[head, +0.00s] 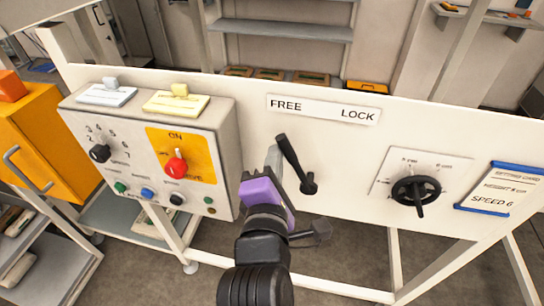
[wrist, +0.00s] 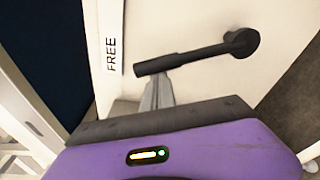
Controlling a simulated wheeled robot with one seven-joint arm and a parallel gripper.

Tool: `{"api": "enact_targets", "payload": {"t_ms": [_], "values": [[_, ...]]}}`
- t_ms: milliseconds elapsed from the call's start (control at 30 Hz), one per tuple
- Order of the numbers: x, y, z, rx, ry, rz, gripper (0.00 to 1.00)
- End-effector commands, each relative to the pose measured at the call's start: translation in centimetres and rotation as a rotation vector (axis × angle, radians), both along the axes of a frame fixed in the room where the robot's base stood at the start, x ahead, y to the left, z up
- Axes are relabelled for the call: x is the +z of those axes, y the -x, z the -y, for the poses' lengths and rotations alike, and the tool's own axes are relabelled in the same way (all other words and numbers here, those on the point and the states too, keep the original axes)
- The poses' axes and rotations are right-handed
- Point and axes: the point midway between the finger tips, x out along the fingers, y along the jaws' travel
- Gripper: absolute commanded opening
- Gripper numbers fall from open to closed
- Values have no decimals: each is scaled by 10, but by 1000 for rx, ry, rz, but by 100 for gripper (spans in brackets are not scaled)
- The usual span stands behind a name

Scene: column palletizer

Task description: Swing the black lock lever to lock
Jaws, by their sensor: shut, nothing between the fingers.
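The black lock lever (head: 292,160) is on the white panel, its pivot at lower right and its handle tilted up and left toward the word FREE. The label plate (head: 323,109) above it reads FREE at left and LOCK at right. My gripper (head: 273,157) is shut and empty, its grey fingers just left of the handle. In the wrist view the lever (wrist: 195,56) lies across the picture, and my fingertips (wrist: 157,92) are close beside its free end. I cannot tell whether they touch. FREE also shows on the plate (wrist: 110,50) there; LOCK is out of that view.
A grey control box (head: 150,150) with a red knob (head: 175,165) stands left of my arm. A black handwheel (head: 415,190) and a SPEED 6 card (head: 498,190) are to the right. The panel between lever and handwheel is clear.

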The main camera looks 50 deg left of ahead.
Motion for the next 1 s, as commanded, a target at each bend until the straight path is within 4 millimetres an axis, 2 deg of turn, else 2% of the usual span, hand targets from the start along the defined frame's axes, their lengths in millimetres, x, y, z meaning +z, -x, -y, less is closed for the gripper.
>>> {"api": "enact_targets", "payload": {"t_ms": [267,567,1000], "values": [[13,-12,16,-8,-126,-82,0],[21,-30,43,-7,-361,-241,0],[18,-55,80,-5,-670,-450,0]]}}
